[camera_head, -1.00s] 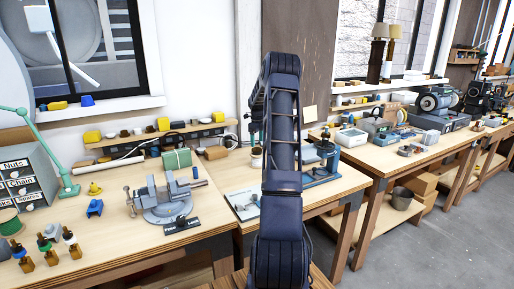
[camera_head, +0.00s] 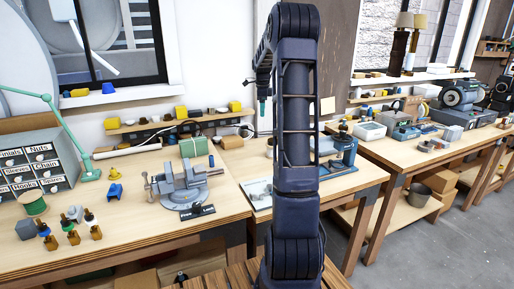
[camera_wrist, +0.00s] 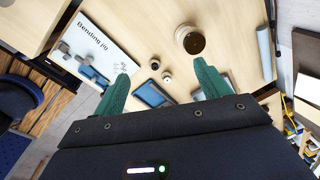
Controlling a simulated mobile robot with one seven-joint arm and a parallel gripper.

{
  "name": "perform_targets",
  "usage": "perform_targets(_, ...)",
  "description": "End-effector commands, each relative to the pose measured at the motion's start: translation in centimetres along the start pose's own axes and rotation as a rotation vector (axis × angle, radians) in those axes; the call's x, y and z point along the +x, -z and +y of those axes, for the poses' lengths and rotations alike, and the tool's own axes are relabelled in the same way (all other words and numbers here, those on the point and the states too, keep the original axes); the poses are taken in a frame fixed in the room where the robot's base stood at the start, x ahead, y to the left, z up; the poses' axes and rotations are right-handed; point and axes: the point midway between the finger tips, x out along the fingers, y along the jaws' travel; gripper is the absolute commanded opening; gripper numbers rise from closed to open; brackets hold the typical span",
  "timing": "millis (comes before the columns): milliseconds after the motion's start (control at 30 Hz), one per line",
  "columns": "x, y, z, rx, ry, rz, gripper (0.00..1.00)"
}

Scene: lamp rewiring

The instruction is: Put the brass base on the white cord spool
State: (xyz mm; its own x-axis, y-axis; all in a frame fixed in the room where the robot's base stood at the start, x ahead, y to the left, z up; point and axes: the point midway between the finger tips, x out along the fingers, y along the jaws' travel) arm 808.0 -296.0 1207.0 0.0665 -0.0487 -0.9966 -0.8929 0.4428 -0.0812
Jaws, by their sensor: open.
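My gripper (camera_wrist: 163,88) is open and empty, with its two green fingers apart above a wooden bench in the wrist view. In the head view only part of my gripper (camera_head: 263,92) shows, left of my arm. Two small round pieces (camera_wrist: 160,70) with pale rims and dark centres lie between the fingers in the wrist view, below them. A round cup-like thing (camera_wrist: 190,40) with a pale rim and brown inside stands beyond the right finger. I cannot tell for sure which thing is the brass base, and I cannot make out a white cord spool.
A green spool (camera_head: 33,203) stands on the left bench near the labelled drawers (camera_head: 40,170). A grey vise (camera_head: 180,186) and several small bottles (camera_head: 70,230) are there too. The right bench (camera_head: 395,155) carries machines. A white sheet (camera_wrist: 95,45) lies on the bench below.

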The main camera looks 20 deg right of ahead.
Motion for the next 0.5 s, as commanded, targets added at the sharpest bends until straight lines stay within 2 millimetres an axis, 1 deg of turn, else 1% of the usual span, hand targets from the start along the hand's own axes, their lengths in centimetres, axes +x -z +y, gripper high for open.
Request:
perform_targets(33, -1.4, -0.7, 1.8, -0.068, 0.014, 0.001, 0.75)
perform_targets(100, -2.9, -1.4, 4.0, -0.165, 0.030, 0.003, 0.75)
perform_targets(167, -4.0, -1.9, 5.9, -0.248, 0.043, 0.004, 0.75)
perform_targets(200, -4.7, -2.2, 7.2, -0.303, 0.052, 0.006, 0.75)
perform_targets(267, -5.7, -2.6, 9.2, -0.386, 0.066, 0.008, 0.75)
perform_targets(400, -7.6, -3.4, 14.0, -0.577, 0.096, 0.014, 0.75)
perform_targets(467, -8.3, -3.6, 16.0, -0.659, 0.110, 0.018, 0.75)
perform_targets(500, -8.7, -3.7, 17.4, -0.713, 0.120, 0.021, 0.75)
